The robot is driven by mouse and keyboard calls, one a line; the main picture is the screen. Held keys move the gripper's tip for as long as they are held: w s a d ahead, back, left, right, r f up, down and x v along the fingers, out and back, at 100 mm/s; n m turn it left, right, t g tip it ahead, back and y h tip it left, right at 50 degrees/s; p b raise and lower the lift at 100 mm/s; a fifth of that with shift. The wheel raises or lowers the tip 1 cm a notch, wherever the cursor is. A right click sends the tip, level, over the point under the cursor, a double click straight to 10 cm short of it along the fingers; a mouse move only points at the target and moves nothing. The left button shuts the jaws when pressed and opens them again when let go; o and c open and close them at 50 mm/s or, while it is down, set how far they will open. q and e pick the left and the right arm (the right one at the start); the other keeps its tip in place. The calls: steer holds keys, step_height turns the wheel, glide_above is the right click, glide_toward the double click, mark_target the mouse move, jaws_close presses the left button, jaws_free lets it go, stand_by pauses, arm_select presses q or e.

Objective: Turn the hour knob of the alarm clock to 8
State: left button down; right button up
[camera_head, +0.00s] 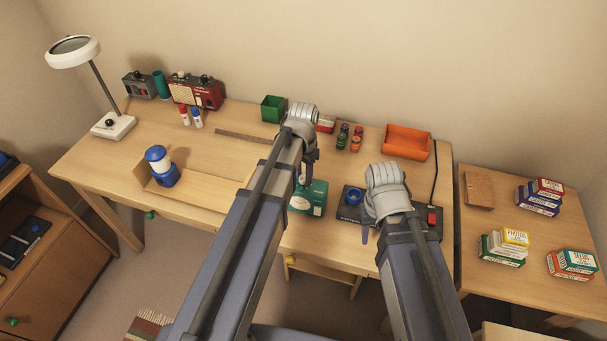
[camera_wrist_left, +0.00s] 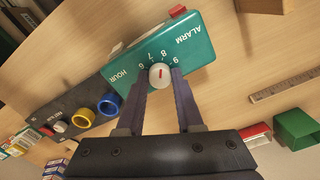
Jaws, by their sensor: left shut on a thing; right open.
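In the left wrist view the teal alarm clock (camera_wrist_left: 202,45) shows the words HOUR and ALARM, a red button and the numbers 6 to 9. Its white hour knob (camera_wrist_left: 160,76) sits between the fingertips of my left gripper (camera_wrist_left: 160,80), which is shut on it. The knob's red mark points roughly at the 8. The left gripper in the head view (camera_head: 308,172) is over the clock. My right gripper (camera_head: 366,230) is open over a dark panel, away from the clock.
The dark panel (camera_head: 427,233) with a blue ring (camera_head: 353,195) and red switch is right of the clock. An orange tray (camera_head: 406,142), green box (camera_head: 273,108) and small bottles stand behind.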

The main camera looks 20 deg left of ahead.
mark_target(303, 178)
arm_select(q)
steer(key=shift+m, duration=0.5)
steer(key=c, duration=0.5)
jaws_free()
steer(key=shift+c, duration=0.2)
step_height(303, 178, up, 8)
steer(key=p, duration=0.8)
steer(key=shift+f, duration=0.1)
